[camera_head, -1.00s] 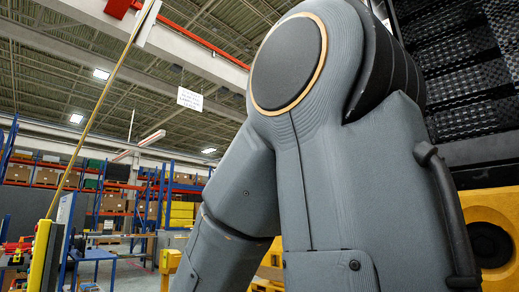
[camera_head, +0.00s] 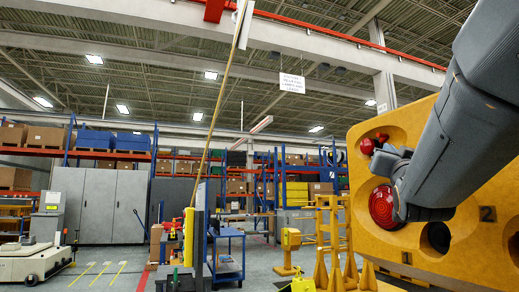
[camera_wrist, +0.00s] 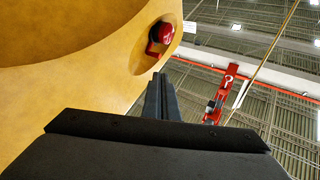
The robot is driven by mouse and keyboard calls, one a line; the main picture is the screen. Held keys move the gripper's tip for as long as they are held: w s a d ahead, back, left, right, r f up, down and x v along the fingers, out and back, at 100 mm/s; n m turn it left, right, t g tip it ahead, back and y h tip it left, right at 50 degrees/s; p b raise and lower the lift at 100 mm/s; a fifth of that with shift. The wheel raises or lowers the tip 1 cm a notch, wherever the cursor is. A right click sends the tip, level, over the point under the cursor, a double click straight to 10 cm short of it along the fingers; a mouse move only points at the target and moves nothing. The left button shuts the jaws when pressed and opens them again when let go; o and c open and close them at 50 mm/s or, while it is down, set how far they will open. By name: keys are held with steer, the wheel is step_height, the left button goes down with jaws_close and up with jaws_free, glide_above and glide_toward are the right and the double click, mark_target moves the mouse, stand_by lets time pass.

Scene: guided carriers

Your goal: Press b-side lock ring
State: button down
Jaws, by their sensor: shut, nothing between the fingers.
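In the head view a yellow panel (camera_head: 455,235) stands at the right with round recesses. A large red ribbed disc (camera_head: 383,206) sits in one recess, and a smaller red part (camera_head: 368,146) sits in another above it. In the wrist view a red part (camera_wrist: 161,36) sits in an oval recess of the yellow panel (camera_wrist: 60,60). I cannot tell which part is the b-side lock ring. My gripper (camera_wrist: 160,76) is shut and empty, its tips appearing just below the recess in the wrist view. Contact cannot be judged. In the head view my arm partly covers the panel.
A yellow post with a pole (camera_head: 200,225), a blue cart (camera_head: 226,255) and yellow cones (camera_head: 337,272) stand left of the panel. Grey cabinets (camera_head: 100,200) and a white wheeled machine (camera_head: 35,262) are farther left. Open floor lies between.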

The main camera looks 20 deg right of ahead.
mark_target(378, 135)
steer(key=p+x, duration=0.5)
steer(key=x, duration=0.9)
steer(key=shift+w+f+p, duration=0.1)
steer(key=shift+f+p, duration=0.05)
steer(key=shift+p, duration=0.15)
